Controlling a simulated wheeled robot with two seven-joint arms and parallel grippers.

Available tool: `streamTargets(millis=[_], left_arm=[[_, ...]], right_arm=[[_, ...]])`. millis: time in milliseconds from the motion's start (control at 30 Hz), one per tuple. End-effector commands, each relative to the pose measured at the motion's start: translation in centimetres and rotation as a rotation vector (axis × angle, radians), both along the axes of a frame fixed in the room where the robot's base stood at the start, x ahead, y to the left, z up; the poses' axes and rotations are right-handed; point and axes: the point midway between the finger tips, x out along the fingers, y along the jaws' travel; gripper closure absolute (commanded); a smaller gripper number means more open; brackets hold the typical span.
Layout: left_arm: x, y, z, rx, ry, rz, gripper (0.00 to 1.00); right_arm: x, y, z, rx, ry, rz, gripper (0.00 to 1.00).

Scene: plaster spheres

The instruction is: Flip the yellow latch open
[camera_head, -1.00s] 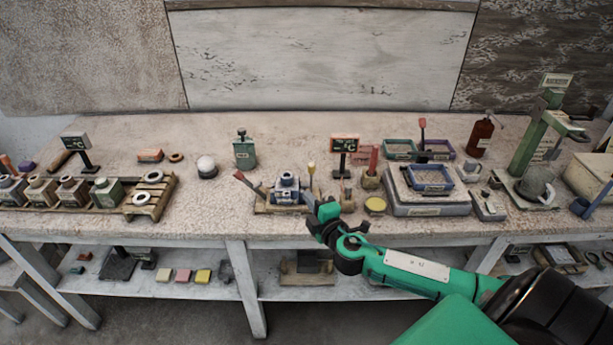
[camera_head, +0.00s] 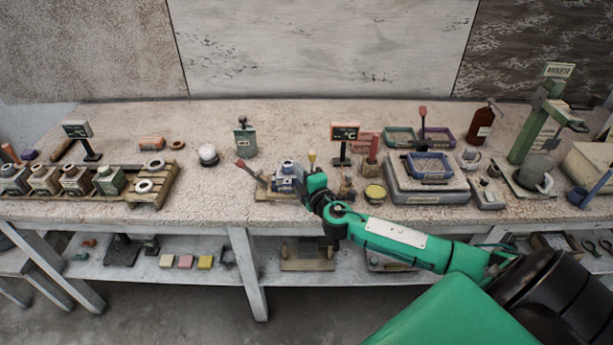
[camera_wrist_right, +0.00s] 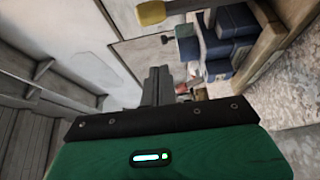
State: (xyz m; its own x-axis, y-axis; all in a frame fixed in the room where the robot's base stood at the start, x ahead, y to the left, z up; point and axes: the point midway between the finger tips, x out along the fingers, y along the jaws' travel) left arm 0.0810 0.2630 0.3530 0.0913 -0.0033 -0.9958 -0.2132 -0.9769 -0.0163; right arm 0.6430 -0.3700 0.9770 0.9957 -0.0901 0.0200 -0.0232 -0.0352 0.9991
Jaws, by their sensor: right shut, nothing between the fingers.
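The yellow latch (camera_head: 312,157) shows as an upright lever with a yellow tip on the small blue-grey device (camera_head: 286,172). In the right wrist view its yellow tip (camera_wrist_right: 152,12) is large at the top edge, and blue blocks of the device (camera_wrist_right: 228,38) lie to the right. My right gripper (camera_wrist_right: 157,72) is shut and empty, its fingers beside the device and apart from the yellow tip in that picture. In the head view my right gripper (camera_head: 299,174) covers the right part of the device and the foot of the latch. My left gripper is out of view.
A red-tipped lever (camera_head: 241,164) leans left on the same device. A white ball on a dark base (camera_head: 208,154) stands to the left. The table's front strip is mostly clear.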

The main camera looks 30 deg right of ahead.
Motion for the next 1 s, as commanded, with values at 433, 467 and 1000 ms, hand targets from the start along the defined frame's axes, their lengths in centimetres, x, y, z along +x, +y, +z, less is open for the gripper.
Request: streamTargets(millis=[433, 467, 1000], left_arm=[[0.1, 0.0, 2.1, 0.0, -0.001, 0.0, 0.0], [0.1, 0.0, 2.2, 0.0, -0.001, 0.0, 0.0], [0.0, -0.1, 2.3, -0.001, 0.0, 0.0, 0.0]], right_arm=[[3.2, -2.9, 0.1, -0.004, 0.002, -0.001, 1.0], [3.1, -3.1, 0.1, -0.003, 0.002, -0.001, 1.0], [2.6, -4.1, -0.1, 0.001, 0.0, -0.001, 1.0]])
